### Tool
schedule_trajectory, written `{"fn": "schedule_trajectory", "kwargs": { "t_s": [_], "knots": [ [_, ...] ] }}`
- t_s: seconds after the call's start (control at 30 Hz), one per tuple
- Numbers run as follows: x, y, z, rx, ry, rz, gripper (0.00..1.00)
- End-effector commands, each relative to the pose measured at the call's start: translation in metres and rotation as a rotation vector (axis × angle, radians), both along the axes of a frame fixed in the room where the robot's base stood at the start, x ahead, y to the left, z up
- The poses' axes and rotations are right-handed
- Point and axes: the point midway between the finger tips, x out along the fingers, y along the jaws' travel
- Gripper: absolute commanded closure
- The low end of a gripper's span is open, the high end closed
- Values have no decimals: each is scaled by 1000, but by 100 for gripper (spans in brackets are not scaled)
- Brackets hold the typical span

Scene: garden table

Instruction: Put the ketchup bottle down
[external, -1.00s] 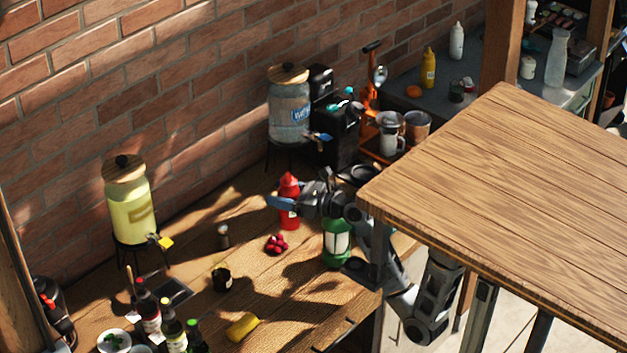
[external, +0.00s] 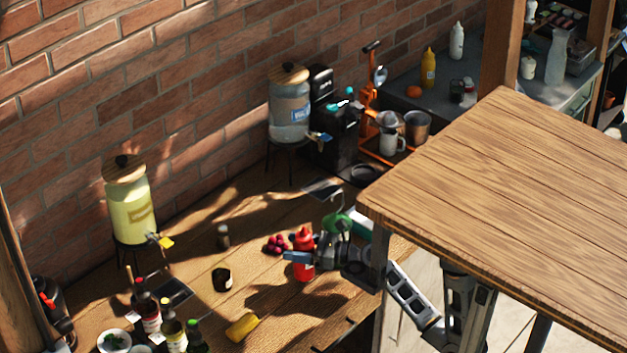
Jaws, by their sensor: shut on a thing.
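The red ketchup bottle (external: 303,240) is upright over the near right part of the wooden counter (external: 206,268). My gripper (external: 302,257) reaches in from the right and is shut on the bottle around its middle. The bottle's base is at or close to the counter top; I cannot tell whether it touches. Part of the bottle is hidden by my gripper.
Red berries (external: 276,244) lie just left of the bottle. A dark jar (external: 222,279) and a yellow item (external: 242,327) are nearer. A raised wooden tabletop (external: 510,200) fills the right.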

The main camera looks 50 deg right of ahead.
Motion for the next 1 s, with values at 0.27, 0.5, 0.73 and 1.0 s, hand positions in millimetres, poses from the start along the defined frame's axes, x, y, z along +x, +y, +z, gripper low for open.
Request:
{"fn": "schedule_trajectory", "kwargs": {
  "t_s": [0.27,0.5,0.73,1.0],
  "knots": [
    [0,0,-34,1,2,1,79],
    [0,0,-35,1,-1,0,79],
    [0,0,-38,-1,1,0,29],
    [0,0,-38,-1,1,0,10]
  ]
}}
